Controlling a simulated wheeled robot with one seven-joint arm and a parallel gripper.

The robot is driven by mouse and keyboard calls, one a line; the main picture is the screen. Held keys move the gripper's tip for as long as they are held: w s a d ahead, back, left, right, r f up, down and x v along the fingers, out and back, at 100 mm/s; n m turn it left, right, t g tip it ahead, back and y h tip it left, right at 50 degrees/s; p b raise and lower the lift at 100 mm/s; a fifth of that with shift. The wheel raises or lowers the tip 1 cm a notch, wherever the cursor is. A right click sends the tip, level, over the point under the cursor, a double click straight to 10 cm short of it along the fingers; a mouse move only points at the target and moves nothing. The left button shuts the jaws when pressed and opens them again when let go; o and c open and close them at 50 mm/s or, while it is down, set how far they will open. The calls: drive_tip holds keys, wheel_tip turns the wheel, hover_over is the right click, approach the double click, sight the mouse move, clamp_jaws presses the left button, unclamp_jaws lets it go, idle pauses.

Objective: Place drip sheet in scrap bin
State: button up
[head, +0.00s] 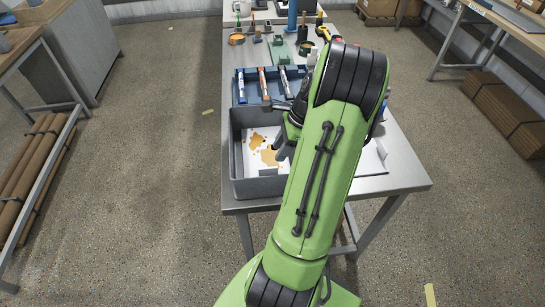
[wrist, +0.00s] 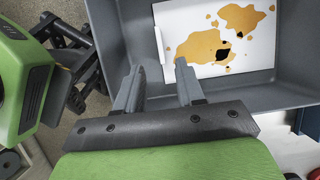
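The drip sheet (head: 256,144), white with orange-brown stains, lies inside the grey scrap bin (head: 259,187) at the near left end of the table. In the wrist view the drip sheet (wrist: 262,62) lies flat-looking on the floor of the scrap bin (wrist: 298,92), with dark spots among its stains. My gripper (wrist: 158,72) is open, its two fingers apart with nothing between them. It is over the bin, near one edge of the sheet. In the head view my arm hides the right part of the bin and most of the gripper.
A blue tray (head: 239,92) with several tube-like tools stands just behind the bin. Bottles and small tools stand farther back on the table. The grey table (head: 402,180) has bare room at its front right corner, where a white sheet or board (head: 372,160) lies partly hidden.

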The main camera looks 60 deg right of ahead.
drive_tip(key=w+a+r+n+g+h, duration=0.1)
drive_tip(key=w+a+r+n, duration=0.2)
drive_tip(key=a+r+n, duration=0.55)
drive_tip(key=w+a+r+n+h, duration=0.2)
drive_tip(key=a+r+n, duration=0.35)
drive_tip(key=a, duration=0.55)
drive_tip(key=s+a+r+n+t, duration=0.2)
drive_tip(key=s+a+n+t, duration=0.1)
drive_tip(key=s+a+n, duration=0.6)
drive_tip(key=a+n, duration=0.3)
drive_tip(key=n, duration=0.1)
drive_tip(key=shift+s+n, duration=0.2)
drive_tip(key=shift+n, duration=0.2)
drive_tip(key=shift+r, duration=0.15)
